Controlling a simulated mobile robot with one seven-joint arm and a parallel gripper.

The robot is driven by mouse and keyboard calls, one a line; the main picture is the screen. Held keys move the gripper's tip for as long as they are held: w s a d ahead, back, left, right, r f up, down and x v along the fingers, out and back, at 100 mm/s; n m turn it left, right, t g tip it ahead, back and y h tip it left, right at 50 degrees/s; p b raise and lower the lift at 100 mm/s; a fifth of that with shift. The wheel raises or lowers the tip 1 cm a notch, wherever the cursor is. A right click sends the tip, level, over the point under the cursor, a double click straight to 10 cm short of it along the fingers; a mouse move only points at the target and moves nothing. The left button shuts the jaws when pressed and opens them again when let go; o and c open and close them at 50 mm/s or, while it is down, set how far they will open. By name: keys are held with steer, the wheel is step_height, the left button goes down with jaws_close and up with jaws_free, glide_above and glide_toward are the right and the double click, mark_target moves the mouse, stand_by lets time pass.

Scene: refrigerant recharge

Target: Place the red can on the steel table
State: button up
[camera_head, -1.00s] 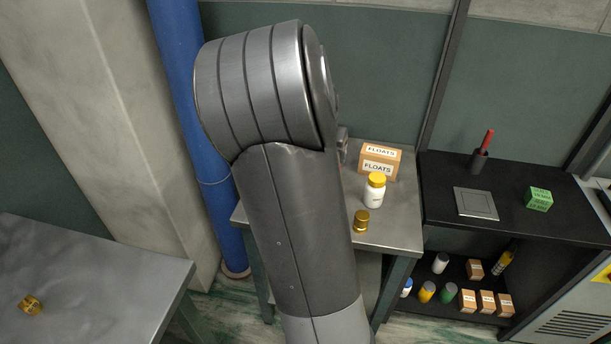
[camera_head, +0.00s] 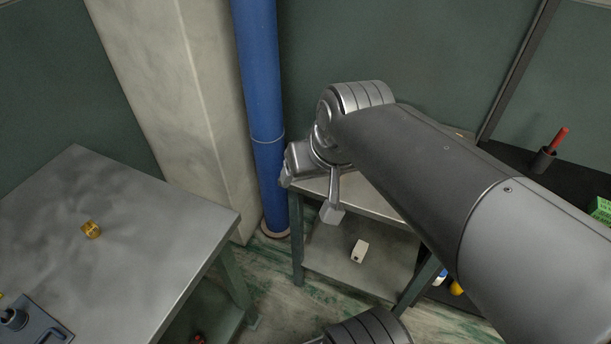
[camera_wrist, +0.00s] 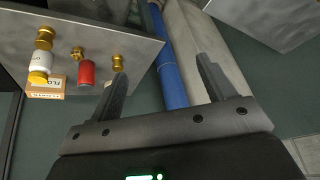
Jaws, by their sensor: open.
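The red can (camera_wrist: 87,73) stands on a steel-topped table (camera_wrist: 95,30) in the wrist view, between a white bottle and a brass fitting; in the head view my arm hides it. My gripper (camera_wrist: 163,66) is open and empty, its two fingers apart, with the can beyond and left of the left finger. In the head view, part of my gripper (camera_head: 332,212) shows at that table's left end. A second steel table (camera_head: 150,195) stands at the left, with a small brass piece (camera_head: 91,230) on it.
The white bottle (camera_wrist: 41,62), brass fitting (camera_wrist: 118,62) and floats box (camera_wrist: 46,88) crowd the can. A blue pipe (camera_head: 262,120) and a pale column (camera_head: 175,110) stand between the tables. A white box (camera_head: 360,250) lies on the lower shelf.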

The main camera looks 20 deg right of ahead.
steer(key=shift+s+a+n+h, duration=0.15)
steer(key=shift+s+a+n, duration=0.2)
steer(key=shift+s, duration=0.4)
steer(key=shift+s+a+n+h, duration=0.15)
steer(key=shift+s+a, duration=0.3)
steer(key=shift+s, duration=0.3)
